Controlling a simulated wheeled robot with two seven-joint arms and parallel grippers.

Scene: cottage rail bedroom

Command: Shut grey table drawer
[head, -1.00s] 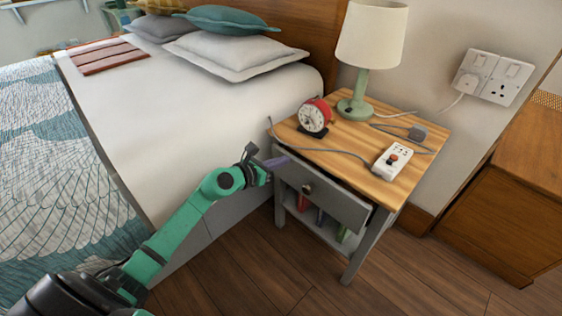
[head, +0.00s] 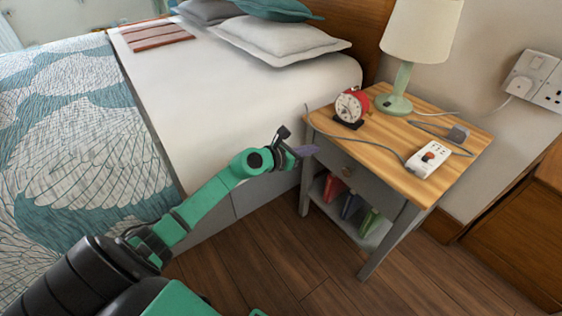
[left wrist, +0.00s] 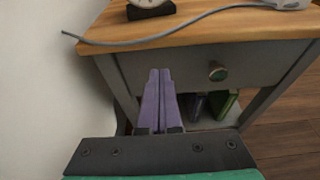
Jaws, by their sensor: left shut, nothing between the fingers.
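The grey bedside table has a wooden top (head: 385,150) and a grey drawer (head: 375,187) with a round dark knob (head: 347,171). The drawer front sits under the tabletop between the legs and looks flush or nearly so; I see no clear gap. In the left wrist view the drawer front (left wrist: 265,62) fills the space below the top, with the knob (left wrist: 217,71) right of my fingers. My left gripper (head: 307,151) is shut and empty, its purple fingers (left wrist: 160,74) pointing at the drawer's left part. Whether they touch it I cannot tell. My right gripper is out of view.
A red alarm clock (head: 351,106), a lamp (head: 420,35) and a white socket block (head: 428,159) with its cable stand on the tabletop. The bed (head: 215,110) is close on the left; the wooden floor in front is clear.

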